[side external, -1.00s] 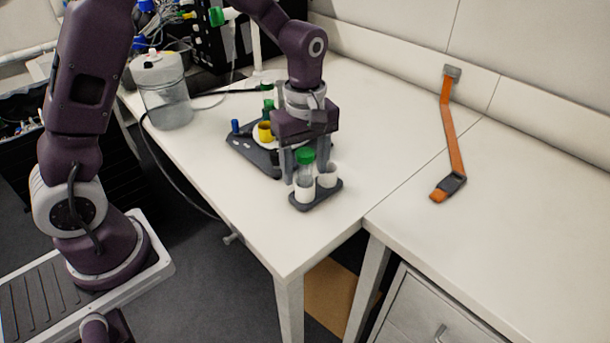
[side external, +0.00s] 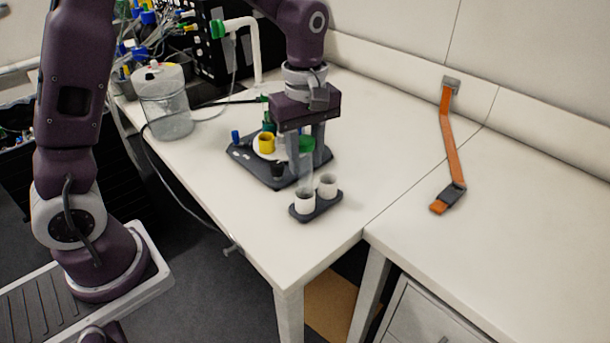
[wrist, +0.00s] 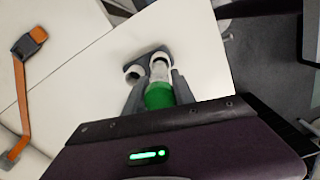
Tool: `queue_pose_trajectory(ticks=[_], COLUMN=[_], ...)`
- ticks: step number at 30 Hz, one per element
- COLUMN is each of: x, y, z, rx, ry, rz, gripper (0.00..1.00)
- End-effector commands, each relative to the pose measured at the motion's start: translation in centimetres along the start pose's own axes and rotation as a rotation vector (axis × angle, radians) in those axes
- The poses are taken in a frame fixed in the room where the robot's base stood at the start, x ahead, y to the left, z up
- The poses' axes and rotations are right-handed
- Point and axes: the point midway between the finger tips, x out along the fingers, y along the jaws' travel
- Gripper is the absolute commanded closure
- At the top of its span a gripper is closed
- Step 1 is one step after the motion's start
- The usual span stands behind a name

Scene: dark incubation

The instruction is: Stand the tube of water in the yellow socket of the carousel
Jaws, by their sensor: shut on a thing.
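My gripper (side external: 303,146) is shut on the tube of water (side external: 306,161), a clear tube with a green cap. The tube is upright, just above or at the mouth of the left white cup of the small dark rack (side external: 320,209); I cannot tell whether its tip is clear. In the wrist view the green cap (wrist: 160,96) is between the fingers, with the rack (wrist: 150,54) beyond. The carousel (side external: 258,165) stands behind and left of the gripper. Its yellow socket (side external: 266,143) faces up and looks empty. My gripper partly hides the carousel's right side.
A clear jar (side external: 165,103) stands left of the carousel, with a dark cable along the table edge. An orange strap (side external: 450,140) lies at the right. The table right of the rack is clear.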

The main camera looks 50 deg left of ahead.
Motion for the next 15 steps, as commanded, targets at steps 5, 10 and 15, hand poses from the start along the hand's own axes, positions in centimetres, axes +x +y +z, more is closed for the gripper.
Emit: queue_pose_trajectory(ticks=[5,10,15], x=[-3.8,-8.1,-12.4], y=[0.1,0.1,0.1], z=[0.0,0.0,0.0], rx=[0.0,0.0,0.0], ry=[0.0,0.001,0.001], rz=[0.003,0.007,0.004], gripper=[1.0,1.0,1.0])
